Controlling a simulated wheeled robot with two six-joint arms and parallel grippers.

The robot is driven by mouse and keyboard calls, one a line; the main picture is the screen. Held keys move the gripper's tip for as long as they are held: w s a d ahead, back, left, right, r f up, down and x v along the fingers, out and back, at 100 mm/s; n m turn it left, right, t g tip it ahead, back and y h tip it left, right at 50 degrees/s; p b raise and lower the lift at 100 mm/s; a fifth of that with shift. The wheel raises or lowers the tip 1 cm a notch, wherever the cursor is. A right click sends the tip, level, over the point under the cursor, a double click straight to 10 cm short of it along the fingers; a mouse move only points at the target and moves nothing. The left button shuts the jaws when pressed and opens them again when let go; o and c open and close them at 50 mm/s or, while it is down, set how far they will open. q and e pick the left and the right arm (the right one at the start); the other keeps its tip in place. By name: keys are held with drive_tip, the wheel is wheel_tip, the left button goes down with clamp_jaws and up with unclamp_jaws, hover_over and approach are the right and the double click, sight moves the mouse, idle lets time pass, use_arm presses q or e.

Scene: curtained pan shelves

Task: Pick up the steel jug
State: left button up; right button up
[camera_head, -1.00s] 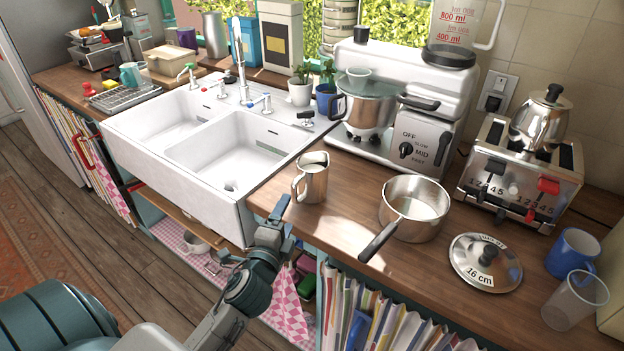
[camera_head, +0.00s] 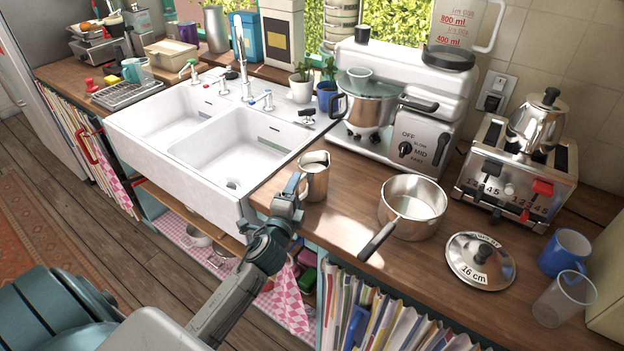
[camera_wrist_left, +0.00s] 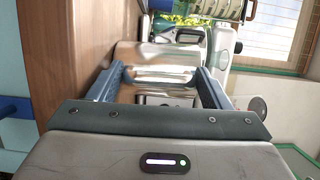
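The steel jug (camera_head: 315,178) stands upright on the wooden counter, just right of the sink, with its handle on the left side. My left gripper (camera_head: 292,193) is at the jug's near left side, by the handle. In the left wrist view the shiny jug (camera_wrist_left: 150,58) shows ahead, between the spread fingers of my left gripper (camera_wrist_left: 157,72). The fingers are apart, and I cannot tell whether either touches the jug. My right gripper is not in view.
A steel saucepan (camera_head: 413,205) stands right of the jug, its handle toward the counter's front edge. Its lid (camera_head: 481,262) lies further right. The white sink (camera_head: 225,150) is at the left. A mixer (camera_head: 400,110) stands behind. Books (camera_head: 375,315) fill the shelf below.

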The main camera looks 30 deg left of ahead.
use_arm(q)
drive_tip(key=c, duration=0.9)
drive_tip(key=shift+r, duration=0.1)
drive_tip(key=shift+r, duration=0.45)
drive_tip(key=shift+s+d+r+b, duration=0.1)
drive_tip(key=shift+s+r+b, duration=0.1)
drive_tip(key=shift+r, duration=0.35)
drive_tip(key=shift+s+r+b, duration=0.15)
drive_tip(key=shift+r, duration=0.4)
drive_tip(key=r+b+v, duration=0.1)
drive_tip(key=b+v, duration=0.3)
drive_tip(key=v, duration=1.1)
drive_tip(key=shift+d+r, duration=0.25)
drive_tip(key=shift+r, duration=0.1)
drive_tip(key=shift+s, duration=0.1)
